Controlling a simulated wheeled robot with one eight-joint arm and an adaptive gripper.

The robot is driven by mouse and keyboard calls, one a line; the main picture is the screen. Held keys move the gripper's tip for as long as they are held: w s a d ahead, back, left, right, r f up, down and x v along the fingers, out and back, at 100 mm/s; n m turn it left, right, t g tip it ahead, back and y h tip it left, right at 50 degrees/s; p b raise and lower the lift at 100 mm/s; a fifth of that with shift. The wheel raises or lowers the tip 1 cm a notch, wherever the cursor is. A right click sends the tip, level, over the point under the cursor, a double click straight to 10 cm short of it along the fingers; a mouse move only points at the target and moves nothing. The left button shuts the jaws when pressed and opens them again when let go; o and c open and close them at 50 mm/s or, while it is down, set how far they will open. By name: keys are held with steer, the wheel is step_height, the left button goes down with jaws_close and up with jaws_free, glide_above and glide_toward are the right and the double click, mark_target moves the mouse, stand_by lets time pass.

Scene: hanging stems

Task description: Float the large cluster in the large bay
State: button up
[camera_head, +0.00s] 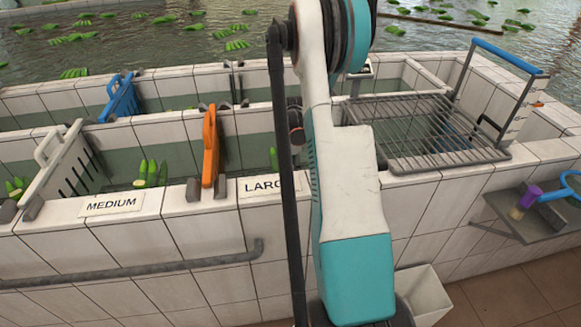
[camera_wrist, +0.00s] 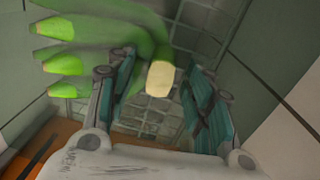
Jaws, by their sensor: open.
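A cluster of green bananas (camera_wrist: 65,65) with a pale cream cut crown (camera_wrist: 160,78) lies in the wrist view, its fruits spreading to the left and partly murky, as if in water. My gripper (camera_wrist: 159,70) is open, with one teal-padded finger on each side of the crown and gaps showing between. The large bay (camera_head: 253,158) is behind its LARGE label (camera_head: 258,186) in the head view; a green fruit tip (camera_head: 274,158) shows there beside my arm. My arm hides the gripper and most of this bay.
An orange paddle (camera_head: 210,145) stands between the large bay and the medium bay, which holds green fruit (camera_head: 150,172). A white slotted gate (camera_head: 65,170) and a blue one (camera_head: 121,98) stand left. A wire rack (camera_head: 425,130) lies right. A side shelf (camera_head: 535,213) projects from the front wall.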

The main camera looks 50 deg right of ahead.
step_height(320, 180, up, 29)
steer(key=p, duration=1.1)
steer(key=shift+s+a, duration=0.3)
stand_by(0.3)
steer(key=shift+r, duration=0.1)
steer(key=shift+a, duration=0.1)
stand_by(0.3)
